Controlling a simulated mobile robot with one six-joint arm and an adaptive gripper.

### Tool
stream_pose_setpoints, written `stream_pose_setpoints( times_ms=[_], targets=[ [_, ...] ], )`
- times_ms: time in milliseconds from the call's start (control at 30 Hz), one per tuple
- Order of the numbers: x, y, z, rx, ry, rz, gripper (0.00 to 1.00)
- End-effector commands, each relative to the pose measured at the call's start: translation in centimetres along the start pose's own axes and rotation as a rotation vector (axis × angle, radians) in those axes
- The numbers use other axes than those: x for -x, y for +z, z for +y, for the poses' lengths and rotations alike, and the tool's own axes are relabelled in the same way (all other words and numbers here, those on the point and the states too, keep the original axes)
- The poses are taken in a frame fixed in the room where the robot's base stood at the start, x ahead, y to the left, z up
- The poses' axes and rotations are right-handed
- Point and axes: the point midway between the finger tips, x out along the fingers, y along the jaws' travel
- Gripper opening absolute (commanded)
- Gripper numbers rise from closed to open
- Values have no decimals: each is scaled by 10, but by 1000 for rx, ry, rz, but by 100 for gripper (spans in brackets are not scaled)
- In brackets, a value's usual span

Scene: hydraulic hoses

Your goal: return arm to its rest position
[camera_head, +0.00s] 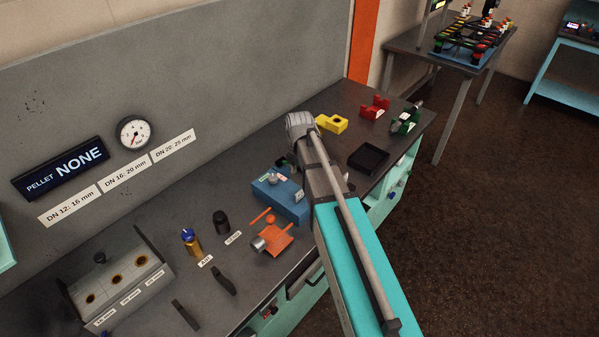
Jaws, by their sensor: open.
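My arm (345,235) reaches up from the bottom edge over the front of the workbench (215,300). It shows a teal link with a long grey rod along it and ends in a light grey rounded joint (299,122) above the bench. I do not see my gripper's fingers; they are out of view or hidden behind the arm. The arm covers part of the bench to the right of the blue block (281,197).
An orange piece (274,241), a brass fitting (193,246) and a black cylinder (221,221) stand left of the arm. A grey block with holes (118,285) is at lower left. Yellow (332,124) and red (375,108) holders and a black tray (368,158) are at right.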

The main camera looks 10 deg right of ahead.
Motion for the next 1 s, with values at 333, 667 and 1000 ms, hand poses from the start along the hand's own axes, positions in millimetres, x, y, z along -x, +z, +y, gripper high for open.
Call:
stream_pose_setpoints(
  times_ms=[333, 667, 1000],
  targets=[
    [0, 0, -1, -6, 0, 0, 50],
    [-4, -11, -15, -216, 0, 0, 50],
    [-10, -32, -42, -672, 1, 0, 50]
  ],
)
